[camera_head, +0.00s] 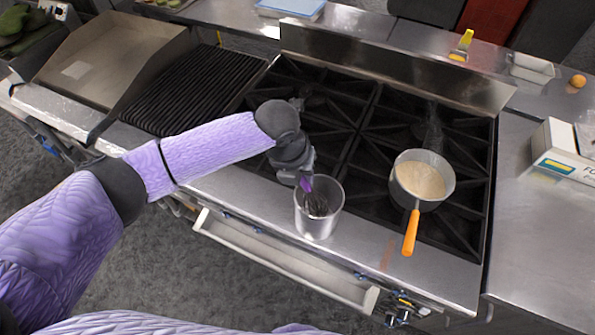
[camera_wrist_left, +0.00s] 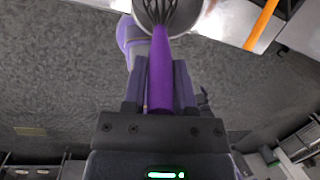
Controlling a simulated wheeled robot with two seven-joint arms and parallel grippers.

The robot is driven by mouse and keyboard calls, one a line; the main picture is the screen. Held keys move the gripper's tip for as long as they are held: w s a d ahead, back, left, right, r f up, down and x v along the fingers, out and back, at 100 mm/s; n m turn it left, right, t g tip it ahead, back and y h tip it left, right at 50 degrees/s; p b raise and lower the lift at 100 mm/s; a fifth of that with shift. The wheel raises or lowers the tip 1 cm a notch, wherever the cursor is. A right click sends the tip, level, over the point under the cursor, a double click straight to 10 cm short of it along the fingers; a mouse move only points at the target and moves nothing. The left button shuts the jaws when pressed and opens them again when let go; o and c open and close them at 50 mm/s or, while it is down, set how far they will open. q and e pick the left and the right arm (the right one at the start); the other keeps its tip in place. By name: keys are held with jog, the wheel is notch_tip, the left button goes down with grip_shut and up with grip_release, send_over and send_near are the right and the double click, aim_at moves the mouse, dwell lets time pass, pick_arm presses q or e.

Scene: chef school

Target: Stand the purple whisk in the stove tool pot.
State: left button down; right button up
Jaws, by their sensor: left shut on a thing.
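The purple whisk (camera_wrist_left: 160,75) has a purple handle and dark wires. My left gripper (camera_wrist_left: 160,95) is shut on its handle. In the head view the whisk (camera_head: 316,203) points wires down, with the wire end inside the mouth of the metal tool pot (camera_head: 318,227). The pot stands on the stove's front ledge. My left gripper (camera_head: 304,180) is just above the pot's rim. In the left wrist view the wires reach into the round pot at the top edge. Whether the wires touch the pot's bottom is hidden. My right gripper is not in view.
A saucepan (camera_head: 423,181) with an orange handle (camera_head: 411,232) sits on the burners right of the pot. A ridged grill (camera_head: 190,90) lies left of the burners. A white box (camera_head: 562,150) stands on the right counter. A drawer (camera_head: 285,262) is open below the ledge.

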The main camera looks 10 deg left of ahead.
pick_arm(q)
jog(key=shift+f, duration=0.1)
jog(key=shift+c, duration=1.6)
grip_release()
